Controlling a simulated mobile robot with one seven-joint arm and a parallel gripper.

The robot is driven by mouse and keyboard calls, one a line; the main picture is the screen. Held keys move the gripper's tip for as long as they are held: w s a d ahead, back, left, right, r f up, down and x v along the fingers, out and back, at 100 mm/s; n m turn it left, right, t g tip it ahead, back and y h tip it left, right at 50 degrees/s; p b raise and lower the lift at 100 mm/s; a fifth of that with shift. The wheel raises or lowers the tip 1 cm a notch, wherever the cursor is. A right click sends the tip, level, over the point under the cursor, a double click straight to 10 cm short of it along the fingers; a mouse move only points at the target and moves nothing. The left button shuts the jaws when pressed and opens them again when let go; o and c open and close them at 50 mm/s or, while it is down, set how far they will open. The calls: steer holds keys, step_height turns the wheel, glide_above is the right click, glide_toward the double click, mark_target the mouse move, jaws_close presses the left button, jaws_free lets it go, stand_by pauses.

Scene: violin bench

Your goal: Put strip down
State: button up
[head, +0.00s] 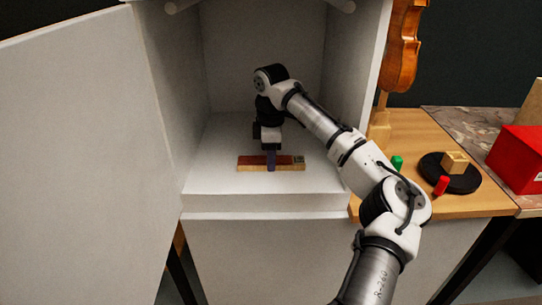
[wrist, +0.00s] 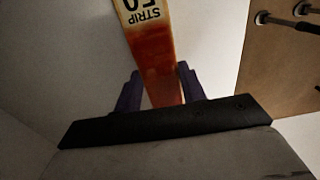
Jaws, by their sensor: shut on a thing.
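The strip (head: 247,164) is long and flat, with a reddish-brown face and pale wood ends. In the head view it lies level, left to right, at the floor of the open white cabinet (head: 225,188); I cannot tell whether it touches that floor. In the wrist view the strip (wrist: 150,50) runs between my fingers, with "STRIP 50" printed on its pale part. My gripper (head: 271,163) points down and is shut on the strip near its middle. Its two dark purple fingers also show in the wrist view (wrist: 160,92), one on each side.
The cabinet door (head: 85,130) stands open at the left. Cabinet walls close in on both sides.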

steer(key=o, duration=1)
steer(key=shift+r, duration=0.1)
step_height(320, 180, up, 12)
steer(key=p, duration=0.1)
